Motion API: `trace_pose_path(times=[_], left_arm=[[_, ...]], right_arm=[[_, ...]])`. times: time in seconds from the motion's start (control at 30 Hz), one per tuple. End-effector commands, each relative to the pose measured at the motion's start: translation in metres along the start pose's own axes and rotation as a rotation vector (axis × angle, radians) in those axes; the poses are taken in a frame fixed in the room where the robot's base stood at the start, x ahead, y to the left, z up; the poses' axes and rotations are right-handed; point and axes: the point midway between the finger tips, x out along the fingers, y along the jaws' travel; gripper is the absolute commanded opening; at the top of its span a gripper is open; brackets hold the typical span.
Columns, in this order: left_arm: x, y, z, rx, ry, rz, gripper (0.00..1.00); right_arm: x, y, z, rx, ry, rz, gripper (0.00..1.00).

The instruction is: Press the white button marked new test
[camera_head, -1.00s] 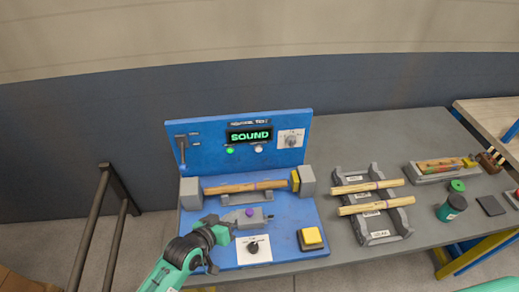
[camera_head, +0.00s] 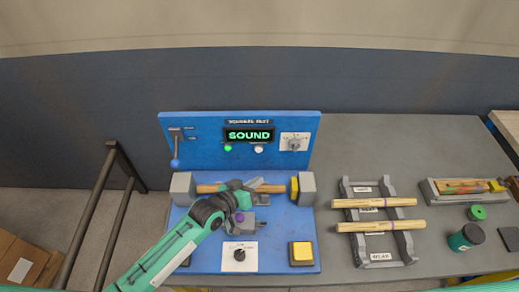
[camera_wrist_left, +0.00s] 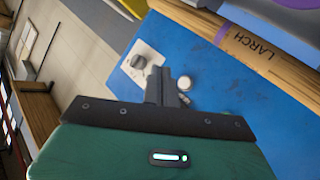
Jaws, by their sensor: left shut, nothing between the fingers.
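The white button (camera_head: 259,149) is a small round cap on the upright blue panel (camera_head: 210,130), under the green "SOUND" display (camera_head: 249,135). A green light (camera_head: 228,148) is to its left. The white button also shows in the left wrist view (camera_wrist_left: 184,82), just beyond the fingertips. My left gripper (camera_head: 275,187) is shut and empty, below the button in the picture and in front of the wooden spindle (camera_head: 213,189). It looks apart from the button. In the left wrist view the closed fingers (camera_wrist_left: 162,85) point toward the panel. My right gripper is not in view.
The spindle sits between grey end blocks (camera_head: 183,188); its "LARCH" label shows close by in the left wrist view (camera_wrist_left: 254,45). A lever (camera_head: 176,145) and dial (camera_head: 295,143) flank the button. A yellow button (camera_head: 302,252) and rack of spindles (camera_head: 380,262) are right.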

Motion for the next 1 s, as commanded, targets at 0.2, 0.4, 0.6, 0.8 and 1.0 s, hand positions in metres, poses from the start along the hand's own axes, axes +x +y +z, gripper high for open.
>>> trace_pose_path(times=[0.2, 0.4, 0.6, 0.8, 1.0], left_arm=[[0.013, -0.01, -0.007, 0.002, 0.002, 0.0, 0.0], [0.034, -0.026, -0.021, 0.003, 0.003, 0.0, 0.0], [0.051, -0.038, -0.035, 0.002, 0.002, 0.0, 0.0], [0.06, -0.043, -0.042, 0.001, 0.0, 0.0, 0.0], [0.061, -0.044, -0.044, 0.0, 0.0, 0.0, 0.0]], right_arm=[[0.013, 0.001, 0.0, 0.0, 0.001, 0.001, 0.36], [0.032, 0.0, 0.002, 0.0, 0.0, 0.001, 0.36], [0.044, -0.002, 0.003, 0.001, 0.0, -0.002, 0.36], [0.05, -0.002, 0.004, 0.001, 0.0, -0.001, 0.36], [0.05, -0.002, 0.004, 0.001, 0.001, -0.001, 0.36]])
